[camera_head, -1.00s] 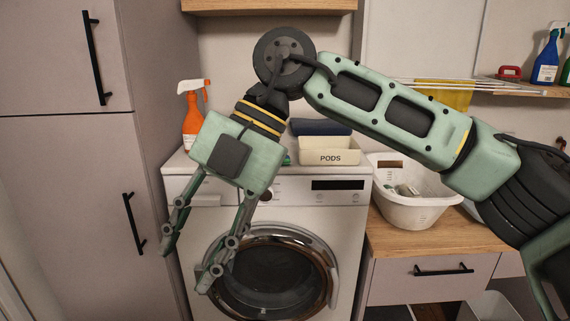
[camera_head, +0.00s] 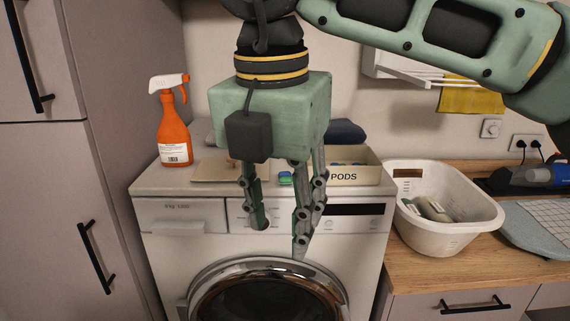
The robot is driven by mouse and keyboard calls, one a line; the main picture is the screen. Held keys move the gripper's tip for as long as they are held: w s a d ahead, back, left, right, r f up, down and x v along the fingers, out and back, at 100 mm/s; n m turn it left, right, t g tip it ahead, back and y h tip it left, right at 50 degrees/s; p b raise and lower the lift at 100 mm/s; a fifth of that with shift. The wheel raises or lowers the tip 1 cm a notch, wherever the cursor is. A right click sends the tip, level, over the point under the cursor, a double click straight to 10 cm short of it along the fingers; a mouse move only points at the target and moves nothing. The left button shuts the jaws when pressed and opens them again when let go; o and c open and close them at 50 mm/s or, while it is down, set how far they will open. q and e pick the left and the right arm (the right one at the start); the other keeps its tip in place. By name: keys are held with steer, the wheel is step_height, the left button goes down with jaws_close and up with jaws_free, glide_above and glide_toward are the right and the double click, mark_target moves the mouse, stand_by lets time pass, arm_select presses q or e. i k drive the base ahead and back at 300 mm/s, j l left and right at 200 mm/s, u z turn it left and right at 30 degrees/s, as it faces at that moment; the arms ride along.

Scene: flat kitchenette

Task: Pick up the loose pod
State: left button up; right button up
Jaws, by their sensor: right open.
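The loose pod (camera_head: 286,179), small and green with some blue, lies on top of the washing machine (camera_head: 150,183), left of a cream box marked PODS (camera_head: 358,177). Blue and green pods show inside the box. My right gripper (camera_head: 280,241) points down, open and empty, with its fingers apart in front of the machine's control panel. In the picture the pod shows between the two fingers, behind them and higher up than the tips. The fingers do not appear to touch it. My left gripper is not in view.
An orange spray bottle (camera_head: 174,131) stands at the machine's back left. A flat tan piece (camera_head: 212,171) lies left of the gripper. A dark blue object (camera_head: 346,131) is behind the box. A white basket (camera_head: 445,232) stands on the wooden counter at right.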

mark_target(284, 178)
steer(key=i, duration=0.85)
